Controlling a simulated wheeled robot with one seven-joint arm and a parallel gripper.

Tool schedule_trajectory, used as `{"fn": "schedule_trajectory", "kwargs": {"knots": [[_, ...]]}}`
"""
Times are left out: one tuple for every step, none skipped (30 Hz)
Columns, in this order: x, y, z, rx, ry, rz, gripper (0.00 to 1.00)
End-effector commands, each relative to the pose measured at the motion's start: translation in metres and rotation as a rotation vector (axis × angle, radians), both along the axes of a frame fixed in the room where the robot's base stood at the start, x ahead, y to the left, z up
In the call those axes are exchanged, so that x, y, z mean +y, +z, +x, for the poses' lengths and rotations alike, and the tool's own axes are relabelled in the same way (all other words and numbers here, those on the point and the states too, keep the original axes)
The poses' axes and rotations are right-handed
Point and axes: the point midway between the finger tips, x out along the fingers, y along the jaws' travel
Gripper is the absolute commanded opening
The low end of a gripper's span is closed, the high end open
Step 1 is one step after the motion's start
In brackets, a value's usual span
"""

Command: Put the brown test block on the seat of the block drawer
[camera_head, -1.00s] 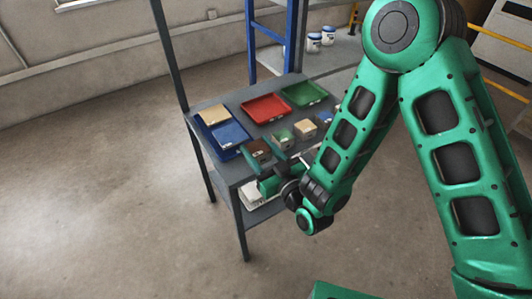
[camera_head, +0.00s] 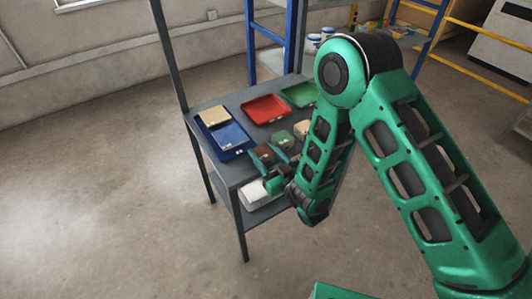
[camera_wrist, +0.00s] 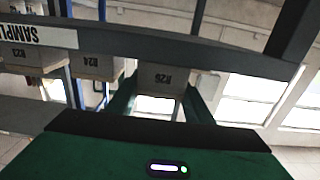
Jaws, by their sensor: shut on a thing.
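The brown test block (camera_head: 264,152) is at the near edge of the grey bench, left of the other small blocks. My gripper (camera_head: 272,166) is at the bench edge, shut on this block. In the wrist view, my fingers (camera_wrist: 160,103) flank a block marked B26 (camera_wrist: 163,78), whose colour is hard to tell there. Whether the block touches the bench is not clear. I cannot identify the block drawer or its seat with certainty.
On the bench (camera_head: 207,101) are a blue tray (camera_head: 232,134), a tan piece (camera_head: 213,117), a red tray (camera_head: 264,109), a green tray (camera_head: 297,94) and a green block (camera_head: 283,139). A white object (camera_head: 257,196) is on the lower shelf. Floor left of the bench is clear.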

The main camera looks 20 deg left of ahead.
Motion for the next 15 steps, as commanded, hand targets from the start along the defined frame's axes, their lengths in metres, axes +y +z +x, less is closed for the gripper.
{"fn": "schedule_trajectory", "kwargs": {"knots": [[0.0004, 0.0011, 0.0001, -0.002, 0.0, 0.002, 0.08], [0.0004, 0.0013, 0.0001, -0.002, 0.0, 0.002, 0.08], [0.0004, 0.0013, 0.0, -0.002, 0.0, 0.002, 0.08], [0.0004, 0.0013, 0.0, -0.002, 0.0, 0.002, 0.08], [0.0004, 0.0012, 0.0, -0.002, 0.0, 0.002, 0.08], [0.0004, 0.0008, 0.0, -0.001, 0.0, 0.002, 0.08], [0.0003, 0.0002, 0.0, -0.001, 0.0, 0.002, 0.08], [0.0003, -0.0007, 0.0, -0.001, 0.0, 0.002, 0.08], [0.0003, -0.0018, 0.0, -0.001, 0.0, 0.002, 0.08], [0.0001, -0.0019, -0.0002, -0.001, 0.0, 0.001, 0.54], [0.0001, -0.0018, -0.0002, -0.001, 0.0, 0.001, 0.61], [0.0001, -0.0018, -0.0002, -0.001, 0.0, 0.001, 0.65], [0.0002, -0.0018, -0.0002, -0.001, 0.0, 0.001, 0.65], [0.0002, -0.0017, -0.0002, -0.001, 0.0, 0.001, 0.65], [0.0002, -0.0018, -0.0002, 0.0, 0.0, 0.0, 0.65]]}}
